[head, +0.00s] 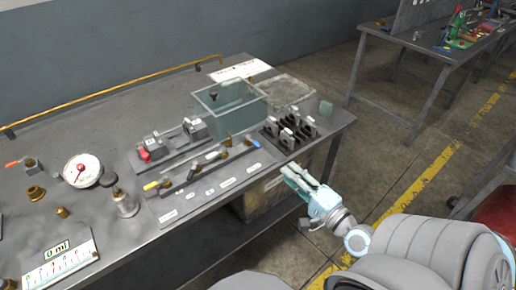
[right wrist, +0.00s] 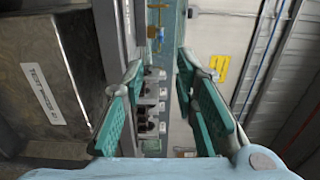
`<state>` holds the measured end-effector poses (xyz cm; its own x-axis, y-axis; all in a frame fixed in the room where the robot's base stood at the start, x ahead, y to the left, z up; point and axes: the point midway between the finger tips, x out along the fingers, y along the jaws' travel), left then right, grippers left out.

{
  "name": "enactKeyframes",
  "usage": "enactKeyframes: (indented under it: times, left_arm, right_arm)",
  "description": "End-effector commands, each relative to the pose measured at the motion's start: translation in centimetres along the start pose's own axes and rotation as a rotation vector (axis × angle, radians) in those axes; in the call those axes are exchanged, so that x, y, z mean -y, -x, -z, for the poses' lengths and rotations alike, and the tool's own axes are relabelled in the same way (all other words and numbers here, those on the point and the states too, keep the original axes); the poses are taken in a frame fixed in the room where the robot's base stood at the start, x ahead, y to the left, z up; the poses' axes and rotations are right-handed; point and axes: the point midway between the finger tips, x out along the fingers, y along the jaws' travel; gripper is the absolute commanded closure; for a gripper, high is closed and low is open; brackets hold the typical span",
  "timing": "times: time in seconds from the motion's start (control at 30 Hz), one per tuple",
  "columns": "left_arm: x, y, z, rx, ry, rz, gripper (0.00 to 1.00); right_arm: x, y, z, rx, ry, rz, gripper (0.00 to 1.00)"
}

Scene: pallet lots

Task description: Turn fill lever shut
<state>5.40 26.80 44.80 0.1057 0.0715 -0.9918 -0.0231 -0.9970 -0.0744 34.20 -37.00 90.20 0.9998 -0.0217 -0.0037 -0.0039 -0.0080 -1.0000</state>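The bench (head: 120,115) carries a manifold strip with a yellow-ended lever (head: 153,186) on its left and a blue-ended lever (head: 256,143) on its right. A red-ended valve (head: 145,154) sits on the plate behind, and an orange-handled valve (head: 14,163) is at the far left. I cannot read which of these is the fill lever. My right gripper (head: 298,178) is off the bench's front right edge, apart from all of them. In the right wrist view its teal fingers (right wrist: 160,108) are spread with nothing between them. My left gripper is not in view.
A clear tank (head: 230,118) stands toward the back of the bench. A dark rack with pale-topped pieces (head: 289,131) is at the right edge, near my right gripper.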

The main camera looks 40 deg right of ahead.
Motion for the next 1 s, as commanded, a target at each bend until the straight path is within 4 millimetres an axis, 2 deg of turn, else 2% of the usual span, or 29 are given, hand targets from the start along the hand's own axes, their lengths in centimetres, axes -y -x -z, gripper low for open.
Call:
enactKeyframes:
  times: [0.17,0.4,0.5,0.67,0.93,1.0]
  left_arm:
    - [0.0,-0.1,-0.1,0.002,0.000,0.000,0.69]
    - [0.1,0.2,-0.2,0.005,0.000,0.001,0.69]
    - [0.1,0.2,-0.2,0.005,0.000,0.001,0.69]
    - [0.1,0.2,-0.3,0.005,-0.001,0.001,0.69]
    - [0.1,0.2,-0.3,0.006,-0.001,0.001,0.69]
    - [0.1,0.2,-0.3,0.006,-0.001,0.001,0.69]
  right_arm:
    - [0.4,-3.4,0.0,-0.003,-0.014,0.011,0.73]
    - [0.4,-10.3,0.0,-0.004,-0.013,0.009,0.73]
    - [0.3,-12.3,0.0,-0.003,-0.010,0.007,0.73]
    - [0.3,-13.9,-0.1,0.000,-0.009,0.005,0.73]
    - [0.2,-14.1,-0.1,0.000,-0.008,0.004,0.73]
    - [0.2,-14.1,-0.1,0.000,-0.008,0.004,0.85]
